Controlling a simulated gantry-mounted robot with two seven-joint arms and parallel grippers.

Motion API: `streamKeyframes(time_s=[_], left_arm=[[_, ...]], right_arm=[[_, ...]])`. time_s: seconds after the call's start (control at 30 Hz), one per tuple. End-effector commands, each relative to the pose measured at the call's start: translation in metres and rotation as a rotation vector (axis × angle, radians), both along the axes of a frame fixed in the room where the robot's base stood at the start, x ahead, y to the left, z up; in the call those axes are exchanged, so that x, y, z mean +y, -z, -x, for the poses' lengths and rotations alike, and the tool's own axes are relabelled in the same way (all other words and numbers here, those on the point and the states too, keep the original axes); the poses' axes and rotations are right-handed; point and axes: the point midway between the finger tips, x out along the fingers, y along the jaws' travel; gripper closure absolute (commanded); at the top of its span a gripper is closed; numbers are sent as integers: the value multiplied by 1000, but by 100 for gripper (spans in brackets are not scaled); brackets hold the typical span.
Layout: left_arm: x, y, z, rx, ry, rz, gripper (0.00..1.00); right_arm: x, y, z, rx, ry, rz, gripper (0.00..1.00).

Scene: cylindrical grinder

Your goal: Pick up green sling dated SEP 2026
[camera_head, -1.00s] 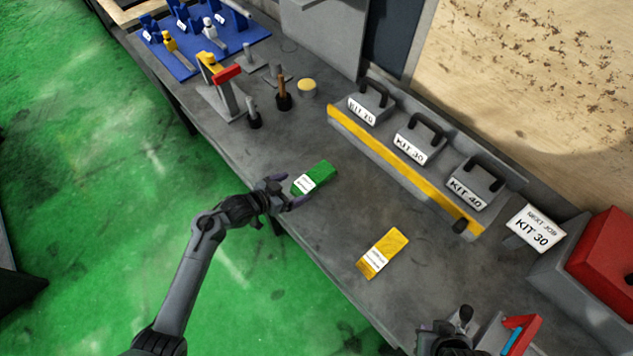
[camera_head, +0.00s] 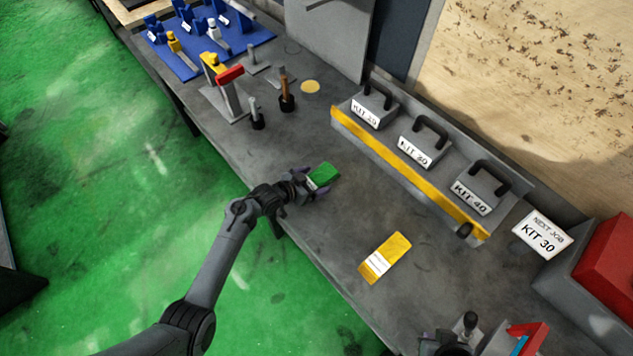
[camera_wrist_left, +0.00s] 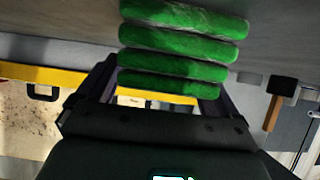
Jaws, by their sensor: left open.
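The green sling (camera_head: 325,173) is a folded green bundle with a white label, lying on the grey bench; the date is too small to read. In the left wrist view the green sling (camera_wrist_left: 183,45) shows as several stacked green folds. My left gripper (camera_head: 312,184) is open at the sling's near left end, with its fingers about the bundle and partly covering the label. In the left wrist view the fingers of my left gripper (camera_wrist_left: 155,92) stand apart, and the folds hide part of the right one. I cannot tell if they touch it.
A yellow sling (camera_head: 386,257) lies to the right on the bench (camera_head: 330,235). Behind stands a yellow-edged rack (camera_head: 408,172) with labelled kit weights. A red-topped stand (camera_head: 230,88) and upright tools (camera_head: 286,97) are behind left. A KIT 30 sign (camera_head: 540,236) stands right.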

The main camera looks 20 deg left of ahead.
Motion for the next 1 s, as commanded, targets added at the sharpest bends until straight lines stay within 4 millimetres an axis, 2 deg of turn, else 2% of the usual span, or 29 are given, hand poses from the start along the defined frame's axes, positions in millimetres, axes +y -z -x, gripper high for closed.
streamKeyframes(time_s=[0.17, 0.6, 0.63, 1.0], left_arm=[[0, 0, 0, -1, 0, 1, 6], [0, -1, 0, -1, 0, 1, 72], [0, -2, -1, -3, 0, 0, 74], [0, -7, -1, -4, 0, 1, 74]], right_arm=[[1, 0, 0, 0, 2, -3, 100], [3, 0, 0, 1, 7, -11, 100], [3, 0, 0, 1, 7, -11, 100], [2, -1, 0, 0, 5, -8, 100]])
